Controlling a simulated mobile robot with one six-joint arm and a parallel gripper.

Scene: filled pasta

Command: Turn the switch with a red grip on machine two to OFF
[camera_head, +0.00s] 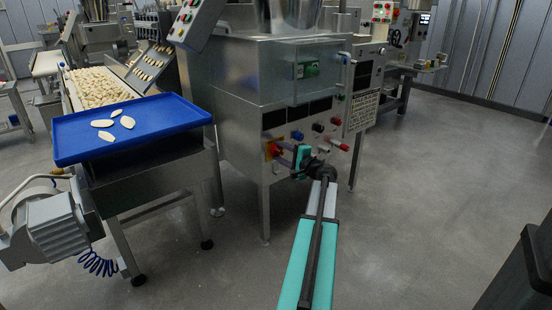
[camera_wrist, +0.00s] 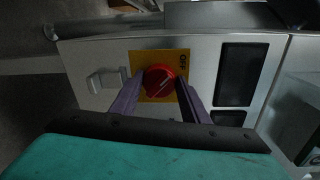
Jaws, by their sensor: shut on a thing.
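The switch has a round red grip (camera_wrist: 158,82) on a yellow plate (camera_wrist: 145,60), on the front panel of a steel machine. In the wrist view, lettering that looks like OFF is at the plate's upper right, and a pale mark runs diagonally across the grip. My gripper (camera_wrist: 161,88) has its two purple fingers on either side of the red grip, shut on it. In the head view, my gripper (camera_head: 279,150) reaches the panel from the right and partly covers the switch (camera_head: 274,149).
The steel machine (camera_head: 232,70) carries several other coloured knobs, including a red one (camera_head: 339,145) to the right. A blue tray (camera_head: 85,146) with a few pasta pieces is at the left. Open grey floor (camera_head: 410,200) lies to the right.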

